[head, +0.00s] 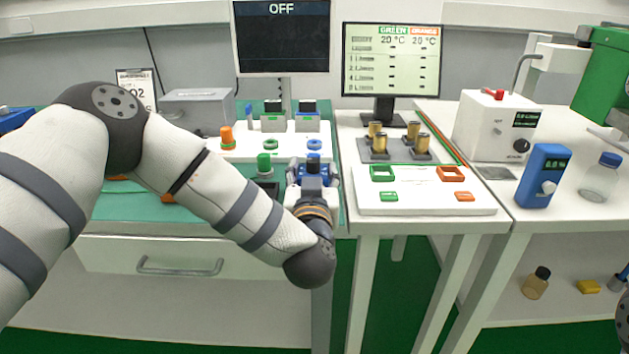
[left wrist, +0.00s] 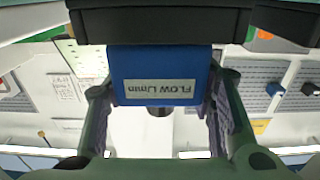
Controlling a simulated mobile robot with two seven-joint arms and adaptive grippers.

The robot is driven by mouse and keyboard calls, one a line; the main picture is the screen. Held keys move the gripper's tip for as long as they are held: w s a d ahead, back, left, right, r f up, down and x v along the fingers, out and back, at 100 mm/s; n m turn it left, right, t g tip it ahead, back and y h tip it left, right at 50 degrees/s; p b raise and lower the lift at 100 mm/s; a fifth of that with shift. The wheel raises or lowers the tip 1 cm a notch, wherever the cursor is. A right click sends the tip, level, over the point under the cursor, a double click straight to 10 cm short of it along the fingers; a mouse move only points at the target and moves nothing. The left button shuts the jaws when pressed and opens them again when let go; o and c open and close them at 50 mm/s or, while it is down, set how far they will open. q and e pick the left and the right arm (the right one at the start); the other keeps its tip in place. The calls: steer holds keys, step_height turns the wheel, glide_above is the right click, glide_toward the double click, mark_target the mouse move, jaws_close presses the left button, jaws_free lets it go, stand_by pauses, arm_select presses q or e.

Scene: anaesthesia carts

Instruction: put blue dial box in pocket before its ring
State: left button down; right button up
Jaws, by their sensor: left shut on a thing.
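My left gripper (head: 312,172) is over the front right part of the white board on the green-topped cart. It is shut on a blue box (left wrist: 160,65), whose white label reads "FLOW L/min", upside down in the left wrist view. The box is held between the two fingers; its dial cannot be made out. A blue ring (head: 314,144) lies on the board just behind the gripper. The gripper and box hide the place in front of this ring. A green ring (head: 270,144) is to its left. My right gripper is not in view.
A green knobbed piece (head: 264,164) and an orange one (head: 227,138) stand on the board to the left. Gold cylinders (head: 379,142) stand on the middle table. Another blue box with a display (head: 542,176) stands on the right table beside a bottle (head: 600,178).

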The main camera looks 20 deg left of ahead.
arm_select(q)
steer(key=shift+f, duration=0.85)
steer(key=shift+r, duration=0.2)
steer(key=shift+f, duration=0.2)
steer(key=c, duration=0.7)
jaws_free()
